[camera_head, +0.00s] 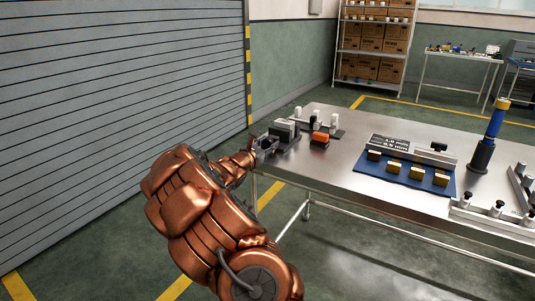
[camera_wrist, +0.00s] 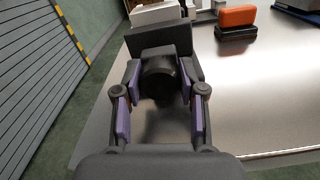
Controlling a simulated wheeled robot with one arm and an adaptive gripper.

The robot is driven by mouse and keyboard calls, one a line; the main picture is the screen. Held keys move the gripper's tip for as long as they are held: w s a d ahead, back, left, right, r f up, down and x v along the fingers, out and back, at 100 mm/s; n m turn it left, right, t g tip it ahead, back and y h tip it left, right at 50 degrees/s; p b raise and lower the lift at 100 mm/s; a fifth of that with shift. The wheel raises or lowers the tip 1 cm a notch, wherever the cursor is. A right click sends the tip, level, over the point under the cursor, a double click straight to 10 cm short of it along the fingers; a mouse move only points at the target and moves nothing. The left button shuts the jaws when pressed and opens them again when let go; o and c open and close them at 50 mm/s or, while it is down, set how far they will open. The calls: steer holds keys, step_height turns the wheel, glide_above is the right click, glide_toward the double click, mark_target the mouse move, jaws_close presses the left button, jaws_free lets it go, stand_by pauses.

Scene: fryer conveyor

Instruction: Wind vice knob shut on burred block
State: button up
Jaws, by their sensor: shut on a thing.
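The grey vice (camera_head: 286,132) stands at the left end of the steel table. In the wrist view its dark end plate (camera_wrist: 160,40) faces me. The round black knob (camera_wrist: 159,80) sticks out of that plate. My gripper (camera_wrist: 159,84) is shut on the knob, with a purple-padded finger on either side of it. In the head view my gripper (camera_head: 264,147) is at the vice's near left end, and the knob is hidden there. A pale block-like top (camera_wrist: 155,14) shows behind the plate. I cannot tell whether it is the burred block or part of the vice, and no burr can be made out.
An orange-topped tool (camera_head: 319,139) stands right of the vice, and a rack with white-topped posts (camera_head: 323,124) is behind it. A blue mat (camera_head: 409,178) with several brass blocks, a sign and a blue-yellow upright tool (camera_head: 490,138) lie further right. The front table (camera_head: 330,173) strip is clear.

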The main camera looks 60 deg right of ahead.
steer(key=m+b, duration=0.2)
steer(key=b, duration=0.1)
steer(key=m+b, duration=0.2)
steer(key=b, duration=0.1)
steer(key=shift+f+m, duration=0.3)
steer(key=shift+f, duration=0.1)
steer(key=m+b, duration=0.3)
steer(key=b, duration=0.1)
steer(key=shift+r, duration=0.15)
steer(key=shift+r+m+b, duration=0.1)
steer(key=shift+m+b, duration=0.4)
steer(key=shift+b, duration=0.1)
steer(key=shift+r, duration=0.1)
steer(key=o, duration=1.2)
steer(key=shift+c, duration=0.2)
